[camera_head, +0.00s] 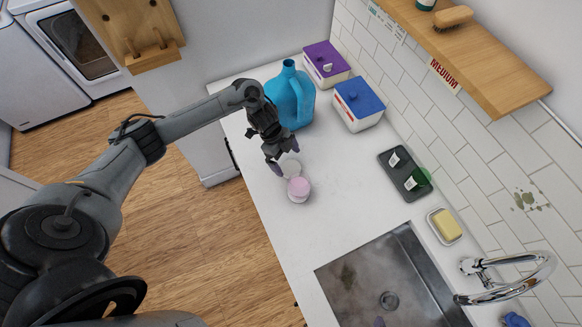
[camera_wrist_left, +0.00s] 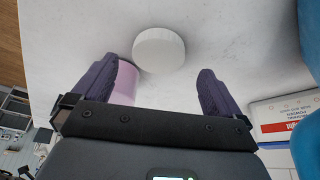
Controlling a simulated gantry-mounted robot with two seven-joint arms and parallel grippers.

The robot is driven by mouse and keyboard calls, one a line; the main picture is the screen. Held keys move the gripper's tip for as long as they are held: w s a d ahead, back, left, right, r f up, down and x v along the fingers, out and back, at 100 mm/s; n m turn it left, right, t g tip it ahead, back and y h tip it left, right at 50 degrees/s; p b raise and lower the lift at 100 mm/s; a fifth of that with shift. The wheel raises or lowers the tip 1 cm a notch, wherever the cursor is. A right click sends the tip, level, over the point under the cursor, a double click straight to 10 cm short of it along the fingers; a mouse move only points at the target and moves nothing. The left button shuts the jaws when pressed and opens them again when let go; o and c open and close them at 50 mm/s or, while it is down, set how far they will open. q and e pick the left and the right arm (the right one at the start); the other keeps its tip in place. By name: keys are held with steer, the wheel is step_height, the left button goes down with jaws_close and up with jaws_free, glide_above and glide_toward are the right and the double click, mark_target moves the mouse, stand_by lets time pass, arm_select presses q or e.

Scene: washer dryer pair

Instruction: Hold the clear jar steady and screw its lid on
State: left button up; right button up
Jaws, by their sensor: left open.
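A small round jar with pink showing in it (camera_head: 298,190) stands upright on the white counter. A flat white round piece (camera_head: 290,168), which looks like the lid, lies just beyond it. My left gripper (camera_head: 281,163) is open and empty, pointing down close above the white piece. In the left wrist view the white lid (camera_wrist_left: 159,49) shows ahead of the gap between the fingers (camera_wrist_left: 165,88). The pink jar (camera_wrist_left: 126,82) is beside the left-hand finger there, partly hidden by it.
A blue jug (camera_head: 291,97), a purple-lidded box (camera_head: 325,65) and a blue-lidded box (camera_head: 358,103) stand behind my left gripper. A dark tray (camera_head: 404,174), a soap dish (camera_head: 445,226), a sink (camera_head: 345,265) and a faucet (camera_head: 505,272) are to the right. Counter before the sink is clear.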

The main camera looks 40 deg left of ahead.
mark_target(291, 168)
arm_select(q)
steer(key=shift+x, duration=1.8)
steer(key=shift+s, duration=0.1)
steer(key=c, duration=1.1)
steer(key=shift+o, duration=0.2)
steer(key=shift+r, duration=0.1)
step_height(291, 168, up, 10)
